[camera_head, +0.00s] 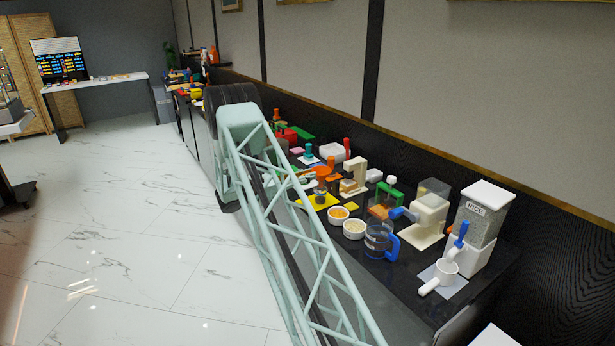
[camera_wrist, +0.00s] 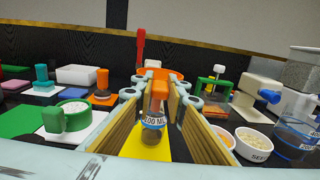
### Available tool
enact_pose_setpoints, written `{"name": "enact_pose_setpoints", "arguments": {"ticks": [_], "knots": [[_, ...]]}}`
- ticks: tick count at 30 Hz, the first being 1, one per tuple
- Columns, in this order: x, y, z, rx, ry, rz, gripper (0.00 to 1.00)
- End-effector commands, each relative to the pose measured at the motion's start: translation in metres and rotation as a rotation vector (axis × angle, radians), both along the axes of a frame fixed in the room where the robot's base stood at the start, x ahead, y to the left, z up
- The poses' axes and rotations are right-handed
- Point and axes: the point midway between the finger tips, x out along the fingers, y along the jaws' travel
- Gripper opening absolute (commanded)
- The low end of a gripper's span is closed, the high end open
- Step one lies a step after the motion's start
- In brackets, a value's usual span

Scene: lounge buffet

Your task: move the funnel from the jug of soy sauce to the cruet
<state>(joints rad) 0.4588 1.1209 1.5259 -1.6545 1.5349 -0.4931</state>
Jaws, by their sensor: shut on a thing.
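The orange funnel (camera_wrist: 161,74) is between the fingers of my gripper (camera_wrist: 157,98) in the wrist view, and the jaws are shut on it. In the head view the funnel (camera_head: 323,171) shows as an orange patch behind my arm, near the yellow mat (camera_head: 317,201). My arm hides much there.
A clear jug with a blue handle (camera_head: 392,246) and two white bowls (camera_head: 354,229) stand to the right. Farther right are a rice dispenser (camera_head: 477,222) and a white cup (camera_head: 445,271). In the wrist view, a green-and-white round item (camera_wrist: 75,115) lies left.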

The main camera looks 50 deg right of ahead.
Motion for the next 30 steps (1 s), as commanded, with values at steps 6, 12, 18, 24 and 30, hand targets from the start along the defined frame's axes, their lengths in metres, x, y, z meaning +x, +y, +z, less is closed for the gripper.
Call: {"name": "enact_pose_setpoints", "arguments": {"ticks": [6, 12, 18, 24, 30], "knots": [[0.0, 0.0, -0.0029, 0.0, 0.0, 0.0, 0.0], [0.0, 0.0, -0.0031, 0.0, 0.0, 0.0, 0.25], [0.0, 0.0, -0.003, 0.0, 0.0, 0.0, 0.29], [0.0, 0.0, -0.0031, 0.0, 0.0, 0.0, 0.42], [0.0, 0.0, -0.0031, 0.0, 0.0, 0.0, 0.44]]}}
